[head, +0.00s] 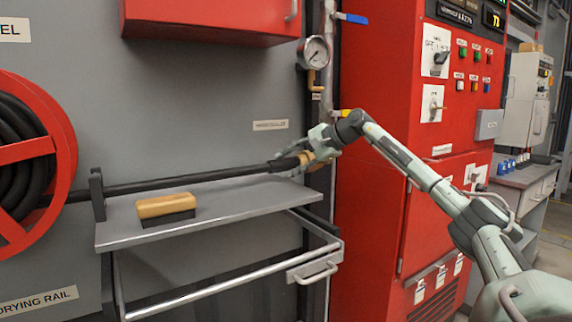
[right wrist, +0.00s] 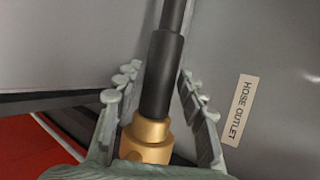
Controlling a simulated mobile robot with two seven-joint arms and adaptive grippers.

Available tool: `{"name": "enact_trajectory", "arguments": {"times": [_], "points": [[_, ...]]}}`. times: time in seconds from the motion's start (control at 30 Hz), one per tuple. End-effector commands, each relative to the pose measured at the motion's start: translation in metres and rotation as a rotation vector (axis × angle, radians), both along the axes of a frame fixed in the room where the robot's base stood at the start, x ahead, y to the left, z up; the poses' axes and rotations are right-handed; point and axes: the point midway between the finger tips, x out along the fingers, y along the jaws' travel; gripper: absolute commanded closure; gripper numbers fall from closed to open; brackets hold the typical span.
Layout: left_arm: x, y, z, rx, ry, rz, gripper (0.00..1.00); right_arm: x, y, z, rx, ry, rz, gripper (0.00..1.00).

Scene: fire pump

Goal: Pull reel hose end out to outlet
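The black reel hose (head: 200,182) runs nearly straight from the reel on the left, through an upright guide, to my right gripper (head: 303,157). Its end lies between the fingers of my right gripper, just past the right end of the shelf. The right wrist view shows the black sleeve (right wrist: 162,85) and brass coupling (right wrist: 148,135) between the two ribbed fingers, close to both; the contact is hard to see. The hose is held up there with no other support in sight. The outlet itself is not clearly visible behind the gripper. My left gripper is out of view.
A brown-topped brush (head: 166,205) lies on the grey shelf (head: 230,205), above a rail frame with a handle (head: 316,273). The red reel (head: 62,130) is at left. A pressure gauge (head: 314,52) on a pipe is above my gripper. A red control cabinet (head: 385,200) stands at right.

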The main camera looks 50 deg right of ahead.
Motion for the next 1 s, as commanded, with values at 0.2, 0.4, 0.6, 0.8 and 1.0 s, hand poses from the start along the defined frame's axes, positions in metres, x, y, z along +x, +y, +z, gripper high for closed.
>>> {"name": "enact_trajectory", "arguments": {"times": [0.2, 0.4, 0.6, 0.8, 1.0], "points": [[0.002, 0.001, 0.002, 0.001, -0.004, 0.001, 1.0, 0.0, 0.002, 0.0, 0.001, 0.0, 0.004, 0.6], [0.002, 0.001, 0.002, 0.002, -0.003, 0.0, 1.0, -0.016, -0.003, 0.009, -0.002, 0.003, 0.002, 0.6], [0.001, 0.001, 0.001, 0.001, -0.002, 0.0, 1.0, -0.053, -0.013, 0.03, -0.006, 0.006, -0.004, 0.6], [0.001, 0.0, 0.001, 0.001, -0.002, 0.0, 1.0, -0.079, -0.018, 0.047, -0.004, 0.005, -0.001, 0.6], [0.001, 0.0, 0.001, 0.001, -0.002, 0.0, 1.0, -0.096, -0.021, 0.059, -0.002, 0.002, 0.001, 0.6]]}}
